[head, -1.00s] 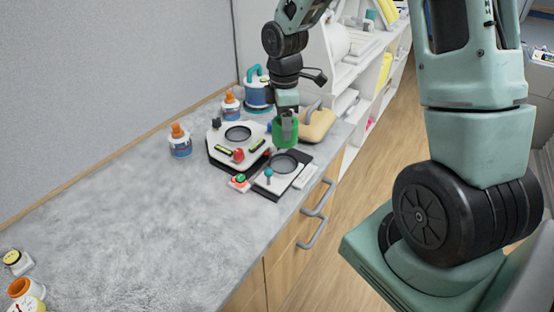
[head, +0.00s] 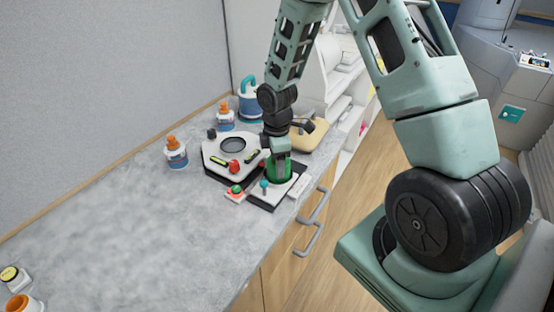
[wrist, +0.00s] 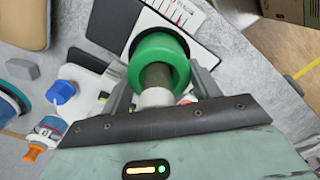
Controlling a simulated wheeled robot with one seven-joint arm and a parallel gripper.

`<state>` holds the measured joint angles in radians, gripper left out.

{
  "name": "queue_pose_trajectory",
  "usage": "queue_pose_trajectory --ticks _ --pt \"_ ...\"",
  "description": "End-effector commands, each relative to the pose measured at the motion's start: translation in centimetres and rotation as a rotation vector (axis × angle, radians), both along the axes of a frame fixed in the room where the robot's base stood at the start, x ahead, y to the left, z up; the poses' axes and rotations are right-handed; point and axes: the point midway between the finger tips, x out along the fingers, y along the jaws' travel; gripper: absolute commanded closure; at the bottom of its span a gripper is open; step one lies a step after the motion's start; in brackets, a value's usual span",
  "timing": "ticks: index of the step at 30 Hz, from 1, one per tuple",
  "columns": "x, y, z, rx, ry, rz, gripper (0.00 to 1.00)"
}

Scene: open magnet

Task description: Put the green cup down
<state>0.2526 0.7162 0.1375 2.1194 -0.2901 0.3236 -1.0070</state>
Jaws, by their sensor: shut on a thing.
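My gripper (head: 281,170) points down and is shut on the green cup (head: 287,165), with a finger on each side of it. In the wrist view the green cup (wrist: 137,75) shows as a thick green ring between the fingers. The cup is upright over the round dark recess of the black-and-white plate (head: 297,185), which has a teal knob (head: 264,186). The wrist view shows the dark recess rim (wrist: 150,14) just beyond the cup. I cannot tell whether the cup touches the plate.
A white angular device (head: 215,147) with a round dark recess stands just left. A small red-and-green button box (head: 236,192) is in front. Orange-capped bottles (head: 176,154) and a blue container (head: 250,105) stand behind.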

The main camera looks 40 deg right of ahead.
Motion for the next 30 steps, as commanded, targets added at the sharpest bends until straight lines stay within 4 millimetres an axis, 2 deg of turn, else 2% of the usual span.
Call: queue_pose_trajectory --ticks 10,11,12,13,23,26,30 --pt "0.0 0.0 -0.7 0.001 0.000 0.000 0.71" --pt "0.0 0.0 -0.7 0.001 0.000 0.000 0.33" --pt "0.0 0.0 -0.6 0.001 0.000 0.000 0.22" --pt "0.0 0.0 -0.6 0.000 0.000 0.000 0.17" --pt "0.0 0.0 -0.2 0.000 0.000 0.000 0.17" --pt "0.1 0.0 0.5 0.000 -0.003 0.000 0.17" --pt "0.1 -0.1 2.6 -0.001 -0.006 0.000 0.17"
